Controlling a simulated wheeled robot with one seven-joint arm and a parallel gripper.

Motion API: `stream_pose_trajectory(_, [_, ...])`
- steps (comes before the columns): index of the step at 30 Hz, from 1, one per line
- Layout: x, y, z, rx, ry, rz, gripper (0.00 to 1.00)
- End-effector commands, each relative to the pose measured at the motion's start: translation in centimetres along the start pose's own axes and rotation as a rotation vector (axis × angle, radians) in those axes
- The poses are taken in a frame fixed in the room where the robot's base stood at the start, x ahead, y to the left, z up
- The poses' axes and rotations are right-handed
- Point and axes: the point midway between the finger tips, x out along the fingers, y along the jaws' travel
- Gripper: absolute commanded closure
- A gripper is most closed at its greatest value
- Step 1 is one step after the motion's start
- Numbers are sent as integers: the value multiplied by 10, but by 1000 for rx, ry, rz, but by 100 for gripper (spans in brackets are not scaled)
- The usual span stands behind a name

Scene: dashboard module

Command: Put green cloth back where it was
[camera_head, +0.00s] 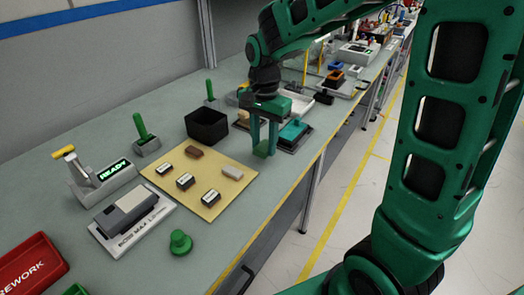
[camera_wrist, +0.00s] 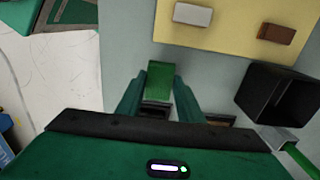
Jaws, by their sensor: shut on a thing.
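My gripper (camera_head: 263,146) points down over the bench, just past the far right corner of the yellow mat. It is shut on a small folded green cloth (camera_head: 264,149), held low between the fingertips. In the wrist view the green cloth (camera_wrist: 160,78) shows between the two green fingers of my gripper (camera_wrist: 160,88). Whether it touches the bench is hard to tell. A teal item (camera_head: 294,130) lies on a dark tray (camera_head: 288,146) just right of my gripper.
The yellow mat (camera_head: 213,208) carries several small blocks. A black open bin (camera_head: 207,125) stands behind it.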

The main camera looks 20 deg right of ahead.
Motion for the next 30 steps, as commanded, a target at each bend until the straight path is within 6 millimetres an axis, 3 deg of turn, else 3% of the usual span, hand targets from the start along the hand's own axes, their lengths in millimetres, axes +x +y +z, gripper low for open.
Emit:
stream_pose_trajectory(6, [29,0,1,0,-1,3,91])
stream_pose_trajectory(19, [34,0,1,0,0,1,91])
stream_pose_trajectory(20, [34,0,1,0,0,1,59])
stream_pose_trajectory(21, [34,0,1,0,0,1,50])
stream_pose_trajectory(30, [33,0,1,-1,0,1,48])
